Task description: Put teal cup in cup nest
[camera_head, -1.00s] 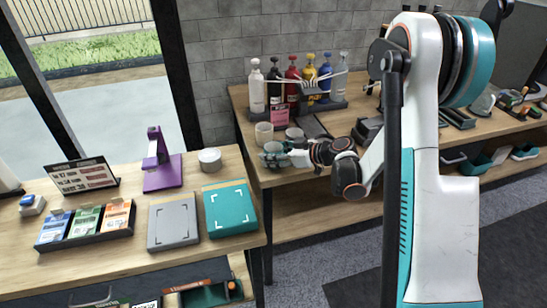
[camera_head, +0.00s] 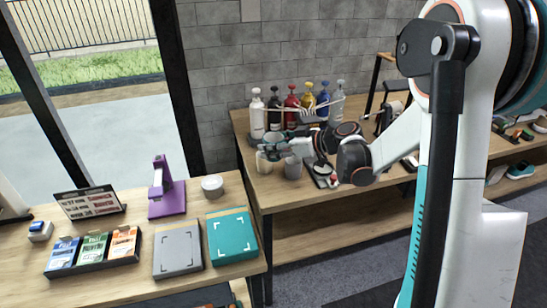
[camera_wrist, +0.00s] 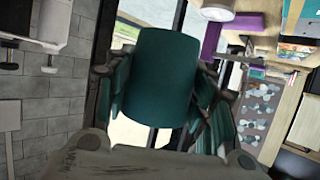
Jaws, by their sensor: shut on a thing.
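The teal cup (camera_wrist: 165,75) fills the middle of the wrist view, between the fingers of my gripper (camera_wrist: 158,92), which is shut on it. In the head view my gripper (camera_head: 280,145) is over the left end of the long wooden bench, and the cup (camera_head: 271,141) shows small and partly hidden by the fingers. It appears above and behind a pale cup (camera_head: 264,162), with a grey cup (camera_head: 293,168) to the right. I cannot clearly pick out the cup nest.
A rack of several pump bottles (camera_head: 257,115) stands close behind my gripper against the brick wall. The front counter (camera_head: 120,240) holds a purple stand (camera_head: 168,200), a grey box (camera_head: 177,250) and a teal box (camera_head: 232,238). Bare bench top lies in front of the cups.

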